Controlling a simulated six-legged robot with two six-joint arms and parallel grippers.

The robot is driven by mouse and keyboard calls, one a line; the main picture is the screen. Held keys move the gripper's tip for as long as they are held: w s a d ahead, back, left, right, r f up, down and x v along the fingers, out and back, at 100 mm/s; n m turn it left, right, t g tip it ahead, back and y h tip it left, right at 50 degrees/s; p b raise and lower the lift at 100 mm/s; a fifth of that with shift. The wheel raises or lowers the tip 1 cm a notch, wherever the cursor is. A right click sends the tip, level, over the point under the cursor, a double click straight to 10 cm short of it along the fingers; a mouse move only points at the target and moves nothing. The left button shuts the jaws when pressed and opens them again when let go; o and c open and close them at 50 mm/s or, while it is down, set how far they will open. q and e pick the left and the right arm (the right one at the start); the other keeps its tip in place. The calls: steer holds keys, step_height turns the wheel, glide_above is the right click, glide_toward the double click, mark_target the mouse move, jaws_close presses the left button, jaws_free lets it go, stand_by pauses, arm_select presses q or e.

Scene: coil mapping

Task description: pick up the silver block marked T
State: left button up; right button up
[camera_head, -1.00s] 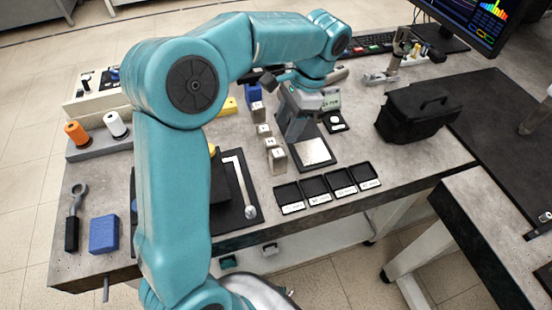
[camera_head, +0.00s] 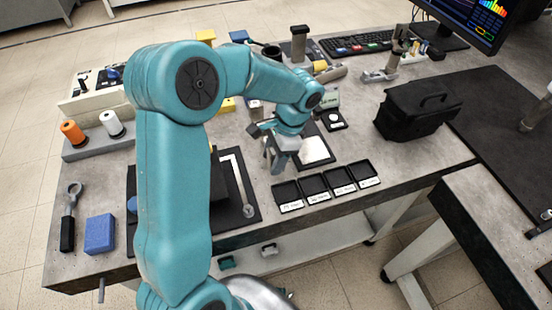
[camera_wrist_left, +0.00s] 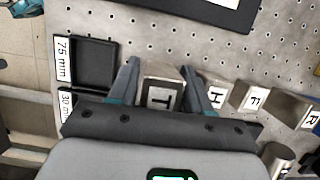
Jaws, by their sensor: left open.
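In the left wrist view, the silver block marked T (camera_wrist_left: 160,96) stands between the two fingers of my left gripper (camera_wrist_left: 163,80). The fingers are open, one on each side of it. I cannot tell whether either finger touches the block. In the head view, my left gripper (camera_head: 277,163) is low over the row of blocks, behind the trays, and hides the T block there. My right gripper is not in view.
Beside the T block stand silver blocks marked H (camera_wrist_left: 216,92), F (camera_wrist_left: 254,97) and R (camera_wrist_left: 299,110), with H close to one finger. Several black labelled trays (camera_head: 314,184) lie in front. A black bag (camera_head: 418,108) stands at the right.

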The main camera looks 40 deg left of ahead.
arm_select(q)
jaws_close()
steer(key=shift+r, duration=0.15)
